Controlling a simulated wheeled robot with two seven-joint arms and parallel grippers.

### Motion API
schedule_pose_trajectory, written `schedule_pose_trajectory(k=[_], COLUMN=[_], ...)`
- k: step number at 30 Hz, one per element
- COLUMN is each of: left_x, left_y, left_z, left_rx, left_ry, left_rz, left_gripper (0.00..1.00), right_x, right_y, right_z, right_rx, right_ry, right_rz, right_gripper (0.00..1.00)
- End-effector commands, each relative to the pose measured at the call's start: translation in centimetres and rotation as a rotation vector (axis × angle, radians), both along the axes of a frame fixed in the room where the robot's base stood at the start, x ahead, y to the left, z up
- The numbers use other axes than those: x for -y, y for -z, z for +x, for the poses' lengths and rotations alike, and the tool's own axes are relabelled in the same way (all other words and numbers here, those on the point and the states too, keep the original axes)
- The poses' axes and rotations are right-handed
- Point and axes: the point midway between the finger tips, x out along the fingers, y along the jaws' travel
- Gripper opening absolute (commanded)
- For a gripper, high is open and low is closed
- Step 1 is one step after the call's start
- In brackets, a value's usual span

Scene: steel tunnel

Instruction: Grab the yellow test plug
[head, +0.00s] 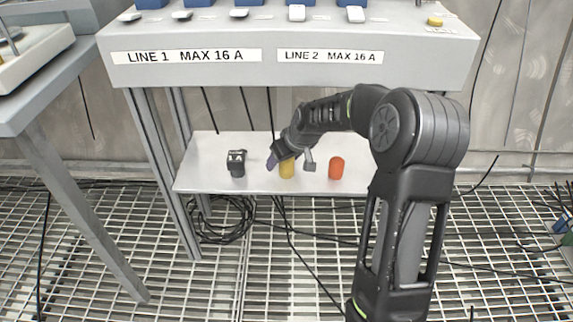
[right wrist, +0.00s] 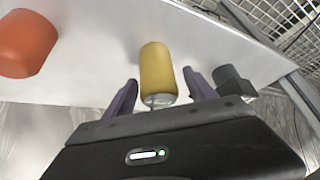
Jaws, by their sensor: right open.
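The yellow test plug (head: 287,169) stands on a low white shelf (head: 210,178) under the panel. My right gripper (head: 291,160) is at the plug, partly in front of it in the head view. In the right wrist view the yellow plug (right wrist: 157,70) lies between and just beyond the two fingertips of the right gripper (right wrist: 160,88). The fingers are open, with a gap on each side of the plug. A metal tip shows at the plug's near end. My left gripper is not in view.
An orange-red plug (head: 336,168) stands right of the yellow one, and a black plug (head: 237,163) stands to its left. The grey panel (head: 430,62) overhangs the shelf. Cables (head: 225,225) hang and coil below. A table (head: 70,75) stands at left.

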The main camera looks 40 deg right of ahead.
Motion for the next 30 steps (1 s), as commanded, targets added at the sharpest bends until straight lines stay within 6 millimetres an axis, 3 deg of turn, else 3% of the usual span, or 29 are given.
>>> schedule_pose_trajectory(k=[5, 27, 30], left_x=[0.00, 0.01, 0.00], left_y=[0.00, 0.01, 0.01], left_z=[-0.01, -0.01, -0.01], left_rx=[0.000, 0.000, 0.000], left_ry=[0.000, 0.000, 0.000], left_rz=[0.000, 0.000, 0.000], left_gripper=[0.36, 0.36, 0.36], right_x=[0.00, 0.01, 0.01], right_y=[0.00, 0.00, 0.00], right_z=[-0.01, -0.01, -0.01], right_rx=[0.000, 0.000, 0.000], right_ry=[0.000, 0.000, 0.000], right_rz=[0.000, 0.000, 0.000], right_gripper=[0.65, 0.04, 0.00])
